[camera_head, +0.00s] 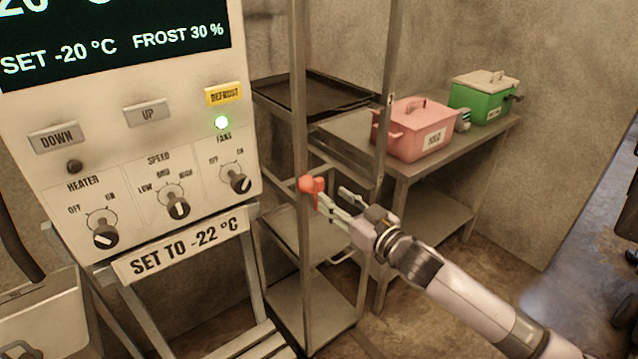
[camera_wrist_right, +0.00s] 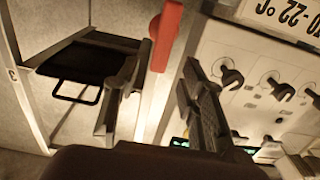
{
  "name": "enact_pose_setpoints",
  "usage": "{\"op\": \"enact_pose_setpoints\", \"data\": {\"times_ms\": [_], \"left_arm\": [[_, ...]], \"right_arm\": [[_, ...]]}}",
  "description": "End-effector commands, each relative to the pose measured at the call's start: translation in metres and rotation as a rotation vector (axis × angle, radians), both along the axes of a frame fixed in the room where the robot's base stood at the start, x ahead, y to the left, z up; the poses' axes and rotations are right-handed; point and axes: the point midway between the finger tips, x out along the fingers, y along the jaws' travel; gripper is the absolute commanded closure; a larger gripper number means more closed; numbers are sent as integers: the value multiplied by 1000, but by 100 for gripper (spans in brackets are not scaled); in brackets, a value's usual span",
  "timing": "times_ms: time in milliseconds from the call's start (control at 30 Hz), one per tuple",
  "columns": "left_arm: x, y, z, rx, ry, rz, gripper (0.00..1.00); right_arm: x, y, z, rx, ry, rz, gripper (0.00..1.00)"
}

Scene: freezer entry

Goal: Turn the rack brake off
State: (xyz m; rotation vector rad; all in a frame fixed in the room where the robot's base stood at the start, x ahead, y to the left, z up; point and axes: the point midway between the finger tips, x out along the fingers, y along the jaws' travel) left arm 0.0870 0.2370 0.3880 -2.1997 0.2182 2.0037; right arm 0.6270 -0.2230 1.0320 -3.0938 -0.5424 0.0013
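The rack (camera_head: 300,125) is a tall metal frame with shelves, standing right of the control panel. Its brake appears to be the red lever (camera_head: 317,188) with a round red knob on the front post. The red lever also shows in the wrist view (camera_wrist_right: 166,36), upright at the top middle. My right gripper (camera_head: 331,203) is just right of the lever in the head view. In the wrist view its two fingers (camera_wrist_right: 160,95) are apart, with the lever ahead between them; whether they touch it I cannot tell.
A control panel (camera_head: 150,130) with knobs, a yellow DEFROST button and a lit green lamp stands left. A dark tray (camera_head: 318,92) lies on the rack. Behind, a metal table (camera_head: 440,160) holds a pink box (camera_head: 415,135) and a green box (camera_head: 483,103).

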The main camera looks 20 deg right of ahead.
Motion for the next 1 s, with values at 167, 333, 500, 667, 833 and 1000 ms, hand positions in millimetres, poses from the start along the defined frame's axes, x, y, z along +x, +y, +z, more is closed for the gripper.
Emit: {"op": "enact_pose_setpoints", "data": {"times_ms": [167, 333, 500, 667, 833, 1000], "left_arm": [[0, 1, 8, 1, 1, 1, 60], [0, 1, 11, 1, 1, 2, 60], [-1, 0, 12, 0, 1, 1, 60], [-1, 0, 12, 0, 1, 1, 60], [-1, -2, 12, -2, 1, 0, 60], [-1, -3, 12, -4, 2, -1, 60]], "right_arm": [[34, 13, 4, 0, -4, 1, 62], [55, 20, 2, 2, -2, 0, 62], [62, 23, 1, -1, -1, 2, 62], [63, 24, 0, -1, 0, 1, 62], [63, 23, 0, -1, -1, 1, 66], [63, 23, 0, -1, -1, 1, 78]]}}
